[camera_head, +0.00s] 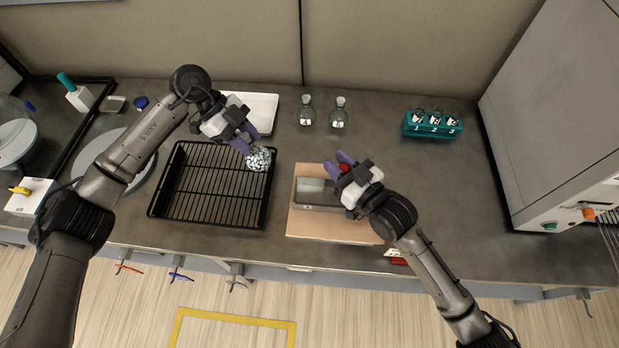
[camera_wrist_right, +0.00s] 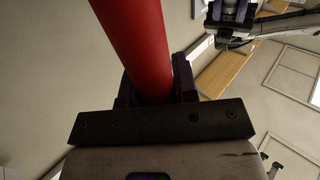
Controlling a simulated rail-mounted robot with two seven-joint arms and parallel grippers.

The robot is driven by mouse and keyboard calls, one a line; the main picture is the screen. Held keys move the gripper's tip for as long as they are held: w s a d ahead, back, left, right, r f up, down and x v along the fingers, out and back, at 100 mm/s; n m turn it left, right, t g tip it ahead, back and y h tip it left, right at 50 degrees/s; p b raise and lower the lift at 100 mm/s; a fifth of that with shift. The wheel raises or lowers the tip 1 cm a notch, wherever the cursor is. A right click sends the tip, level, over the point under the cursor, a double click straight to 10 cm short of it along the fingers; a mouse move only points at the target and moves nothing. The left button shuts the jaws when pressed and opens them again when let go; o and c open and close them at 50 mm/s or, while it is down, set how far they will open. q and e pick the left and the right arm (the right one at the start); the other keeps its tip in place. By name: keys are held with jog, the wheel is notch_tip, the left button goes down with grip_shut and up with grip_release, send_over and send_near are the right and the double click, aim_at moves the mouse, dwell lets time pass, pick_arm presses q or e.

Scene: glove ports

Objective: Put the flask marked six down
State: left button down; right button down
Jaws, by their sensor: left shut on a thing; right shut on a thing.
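My left gripper (camera_head: 246,141) is shut on a round, speckled, glassy thing (camera_head: 258,159), which looks like a flask. No mark can be read on it. It appears over the right side of a black wire rack (camera_head: 208,186); whether it touches the rack cannot be told. Two small clear flasks (camera_head: 306,112) (camera_head: 338,113) stand upright behind, with white labels I cannot read surely. My right gripper (camera_head: 345,163) is shut on a red thing (camera_head: 346,168) over a tan board; in the right wrist view it is a red cylinder (camera_wrist_right: 133,40) between the fingers.
A metal tray (camera_head: 315,198) lies on the tan board (camera_head: 325,228). A white tray (camera_head: 262,108) is behind the left gripper. A teal rack (camera_head: 432,127) holds labelled vessels at the right, near a grey cabinet (camera_head: 550,120). The counter between the board and the cabinet is clear.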

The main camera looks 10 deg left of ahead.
pick_arm(q)
jog(key=s+d, duration=0.3)
jog(key=d, duration=0.8)
jog(key=d+f+y, duration=0.1)
jog(key=f, duration=0.1)
jog(key=s+d+f+y, duration=0.1)
jog(key=f, duration=0.1)
jog(key=s+d+f+t+y, duration=0.1)
jog(key=f, duration=0.2)
jog(key=shift+d, duration=0.4)
